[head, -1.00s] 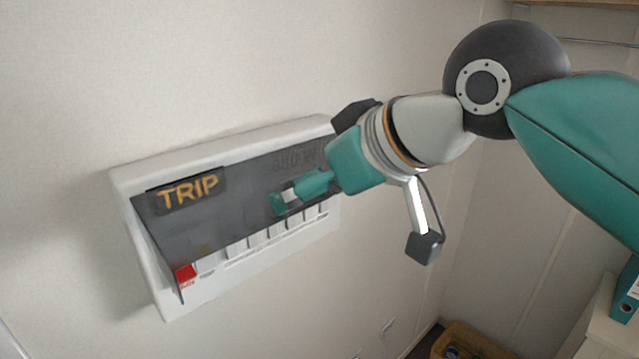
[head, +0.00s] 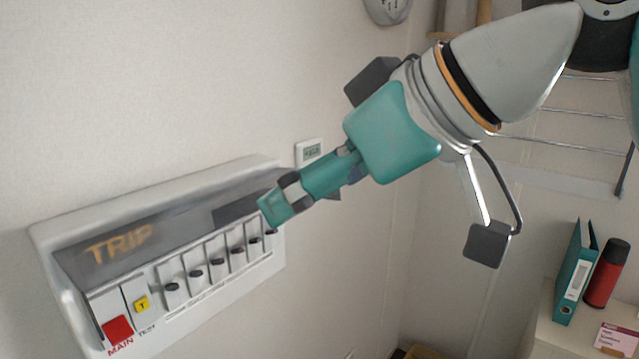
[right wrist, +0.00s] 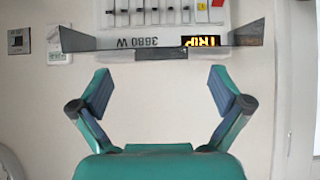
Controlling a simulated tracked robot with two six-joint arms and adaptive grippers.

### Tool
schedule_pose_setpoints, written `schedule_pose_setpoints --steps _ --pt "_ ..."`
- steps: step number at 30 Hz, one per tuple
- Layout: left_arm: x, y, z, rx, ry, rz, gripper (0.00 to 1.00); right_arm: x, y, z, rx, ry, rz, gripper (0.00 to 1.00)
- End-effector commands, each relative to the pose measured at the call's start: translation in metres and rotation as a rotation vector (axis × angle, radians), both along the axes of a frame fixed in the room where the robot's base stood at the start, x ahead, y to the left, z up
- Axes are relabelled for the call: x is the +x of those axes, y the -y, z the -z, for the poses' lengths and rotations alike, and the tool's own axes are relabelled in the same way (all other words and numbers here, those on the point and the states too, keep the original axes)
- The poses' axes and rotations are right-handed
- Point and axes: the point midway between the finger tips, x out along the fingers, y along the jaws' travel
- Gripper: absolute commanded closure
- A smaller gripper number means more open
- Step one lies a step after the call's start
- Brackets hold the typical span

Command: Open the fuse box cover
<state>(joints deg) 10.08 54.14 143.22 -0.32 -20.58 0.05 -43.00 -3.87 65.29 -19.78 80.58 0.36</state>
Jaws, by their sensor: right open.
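The white fuse box (head: 215,300) hangs on the wall at the left of the head view. My right gripper (head: 272,208) is in front of the cover's right end. In the right wrist view my right gripper (right wrist: 160,88) is open and empty. The cover (right wrist: 150,42) juts out beyond its fingertips, apparently apart from them. My left gripper is not in view.
A small wall thermostat (head: 309,152) is mounted right of the box. At the right, a teal binder (head: 575,275) and a red flask (head: 606,273) stand on a cabinet, below a wire rack (head: 570,140). The wall around the box is otherwise mostly clear.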

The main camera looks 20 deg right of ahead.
Motion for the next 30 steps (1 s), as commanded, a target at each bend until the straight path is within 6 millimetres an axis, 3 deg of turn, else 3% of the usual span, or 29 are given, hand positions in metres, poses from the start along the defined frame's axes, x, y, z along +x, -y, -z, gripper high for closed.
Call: schedule_pose_setpoints --steps 8,11,14,19,22,26,30 --pt "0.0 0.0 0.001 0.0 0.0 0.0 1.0 -0.001 0.001 -0.001 0.0 0.0 0.0 0.0" --pt "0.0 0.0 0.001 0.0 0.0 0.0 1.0 0.0 0.002 -0.006 0.005 0.018 0.0 0.17" --pt "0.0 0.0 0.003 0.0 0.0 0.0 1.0 0.003 0.008 -0.027 0.041 0.077 0.011 0.33" --pt "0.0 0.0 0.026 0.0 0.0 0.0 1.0 0.004 0.011 -0.059 0.128 0.213 0.019 0.62" --pt "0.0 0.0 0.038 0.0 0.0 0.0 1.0 0.004 0.005 -0.062 0.154 0.248 0.01 0.78" --pt "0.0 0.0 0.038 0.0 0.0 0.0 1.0 0.008 -0.003 -0.059 0.15 0.246 -0.001 1.0" --pt "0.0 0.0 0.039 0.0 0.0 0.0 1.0 0.022 -0.011 -0.052 0.148 0.243 0.0 1.0"
